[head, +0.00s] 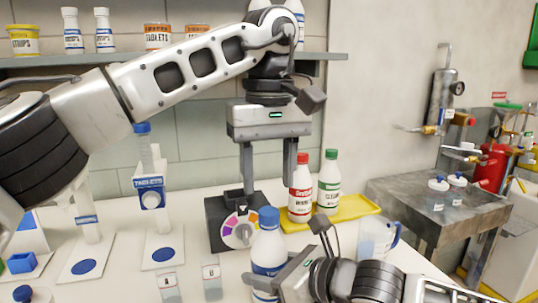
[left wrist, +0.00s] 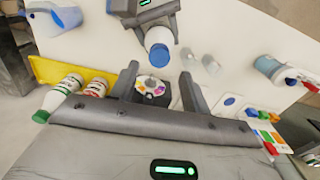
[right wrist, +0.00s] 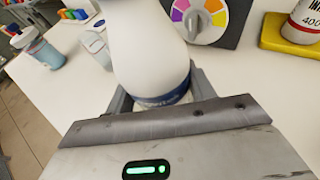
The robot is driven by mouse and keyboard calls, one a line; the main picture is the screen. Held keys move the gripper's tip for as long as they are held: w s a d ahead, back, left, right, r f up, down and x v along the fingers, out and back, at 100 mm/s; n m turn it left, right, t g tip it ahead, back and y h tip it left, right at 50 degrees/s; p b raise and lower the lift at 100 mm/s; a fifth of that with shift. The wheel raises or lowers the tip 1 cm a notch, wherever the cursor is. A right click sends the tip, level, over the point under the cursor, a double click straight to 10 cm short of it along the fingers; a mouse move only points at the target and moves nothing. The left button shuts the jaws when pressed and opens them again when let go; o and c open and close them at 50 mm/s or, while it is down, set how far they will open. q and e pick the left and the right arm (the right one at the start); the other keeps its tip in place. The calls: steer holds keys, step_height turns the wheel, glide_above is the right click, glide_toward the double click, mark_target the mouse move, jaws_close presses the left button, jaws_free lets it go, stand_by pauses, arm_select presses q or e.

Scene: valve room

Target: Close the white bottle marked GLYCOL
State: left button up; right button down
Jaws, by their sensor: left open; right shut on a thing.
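The white bottle (head: 268,255) with a blue cap (head: 268,217) and a blue-edged label stands upright at the front of the table in the head view; its label is too small to read. My right gripper (head: 279,281) is shut around its lower body, as the right wrist view shows the bottle (right wrist: 150,55) between the fingers. The blue cap (left wrist: 159,52) sits on top in the left wrist view; whether it is tight cannot be told. My left gripper (head: 270,186) is open and empty, pointing down above and behind the bottle.
A dark box with a coloured dial (head: 238,233) stands close behind the bottle. A red-capped bottle (head: 300,190) and a green-capped bottle (head: 328,182) stand on a yellow tray (head: 355,207).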

mark_target(269, 211)
arm_select(q)
steer(key=n, duration=0.7)
steer(key=shift+r+n, duration=0.25)
steer(key=shift+n, duration=0.15)
steer(key=n, duration=0.7)
steer(key=shift+r, duration=0.2)
steer(key=n, duration=0.5)
steer(key=shift+r, duration=0.1)
steer(key=n, duration=0.7)
steer(key=shift+r, duration=0.25)
steer(key=n, duration=0.7)
steer(key=shift+r+n, duration=0.25)
steer(key=shift+n, duration=0.15)
steer(key=n, duration=0.4)
steer(key=shift+r+n, duration=0.1)
steer(key=shift+n, duration=0.2)
steer(key=n, duration=0.5)
steer(key=shift+r, duration=0.15)
steer(key=shift+f, duration=4.05)
